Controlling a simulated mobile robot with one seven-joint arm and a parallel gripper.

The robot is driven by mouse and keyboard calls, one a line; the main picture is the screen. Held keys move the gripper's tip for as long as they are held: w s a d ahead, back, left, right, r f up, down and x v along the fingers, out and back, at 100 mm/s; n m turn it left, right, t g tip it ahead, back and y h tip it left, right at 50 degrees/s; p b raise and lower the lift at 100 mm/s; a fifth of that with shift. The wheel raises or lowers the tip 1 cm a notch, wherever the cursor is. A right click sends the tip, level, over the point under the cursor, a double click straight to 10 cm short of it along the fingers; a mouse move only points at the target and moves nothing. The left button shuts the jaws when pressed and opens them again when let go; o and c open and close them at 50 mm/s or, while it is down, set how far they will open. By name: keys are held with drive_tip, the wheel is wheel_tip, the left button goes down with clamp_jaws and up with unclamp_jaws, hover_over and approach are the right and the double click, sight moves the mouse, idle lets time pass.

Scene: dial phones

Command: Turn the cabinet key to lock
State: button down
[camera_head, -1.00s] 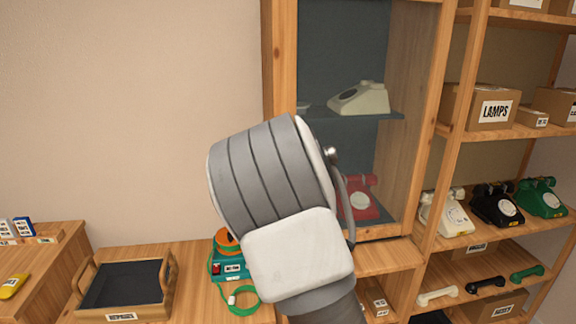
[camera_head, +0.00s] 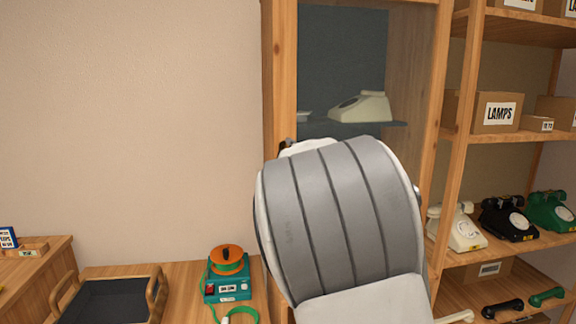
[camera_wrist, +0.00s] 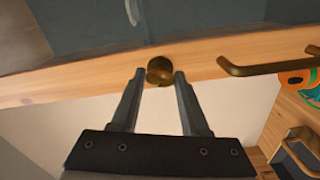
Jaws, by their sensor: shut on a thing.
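The wooden cabinet (camera_head: 281,70) with a glass front stands in the middle of the head view. In the wrist view, its wooden frame (camera_wrist: 75,84) crosses the picture at a slant. A round brass key head (camera_wrist: 160,71) sticks out from this frame. My gripper (camera_wrist: 158,73) has one fingertip on each side of the key head and is shut on it. The key's shaft and the keyhole are hidden. In the head view, my own wrist covers the lower cabinet front and the gripper's jaws cannot be made out clearly.
A brass bar handle (camera_wrist: 268,67) sits right of the key in the wrist view. Left of the cabinet are a teal device (camera_head: 227,284) with an orange top and a dark-lined tray (camera_head: 157,300). Shelves with phones and boxes (camera_head: 500,111) stand at right.

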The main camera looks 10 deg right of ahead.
drive_tip(key=shift+n+b, duration=1.3)
drive_tip(key=shift+c, duration=2)
unclamp_jaws()
drive_tip(key=s+p, duration=0.2)
drive_tip(key=s, duration=1.5)
drive_tip(key=shift+s, duration=0.2)
